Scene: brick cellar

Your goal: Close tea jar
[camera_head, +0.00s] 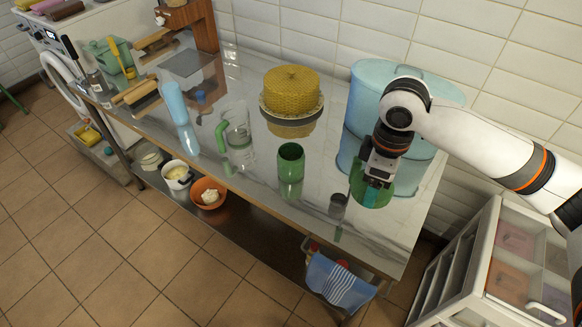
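A green cylindrical jar (291,165), which looks like the tea jar, stands upright on the shiny tabletop, open at the top. To its right is a round green disc (368,194) that looks like its lid. My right gripper (376,181) points down over this disc and overlaps it. The arm hides much of the contact, so I cannot tell whether the fingers hold the disc or whether it rests on the table. My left gripper is not in view.
A glass pitcher (237,137) with a green handle stands left of the jar. A yellow domed container (291,90) is behind it, and a large pale-blue container (366,90) is behind my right gripper. A small dark cup (338,204) sits near the front edge.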

